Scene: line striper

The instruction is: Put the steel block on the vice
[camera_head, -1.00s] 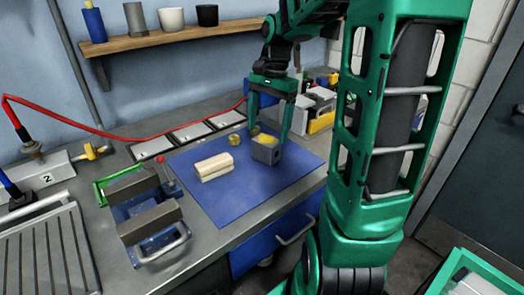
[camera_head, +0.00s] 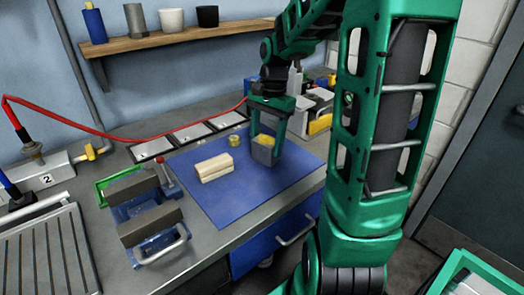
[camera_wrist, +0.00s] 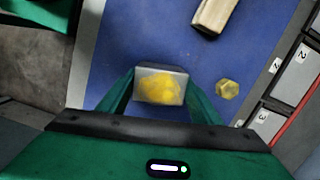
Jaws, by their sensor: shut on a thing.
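The steel block (camera_head: 264,154) is a grey cube with a yellow patch on top, at the right part of the blue mat. My gripper (camera_head: 267,139) is above it, pointing down, with its green fingers shut on the block's two sides. In the wrist view the block (camera_wrist: 160,86) sits between the fingertips; I cannot tell whether it is clear of the mat. The vice (camera_head: 148,215) stands at the bench's front left, with two dark grey jaw blocks, a gap between them and a metal handle in front. Its gap looks empty.
A pale wooden block (camera_head: 214,167) and a small brass nut (camera_head: 234,141) lie on the blue mat (camera_head: 240,205), left of my gripper. Labelled trays (camera_head: 195,132) and a red hose line the back. A grooved grey plate (camera_head: 45,255) is left of the vice.

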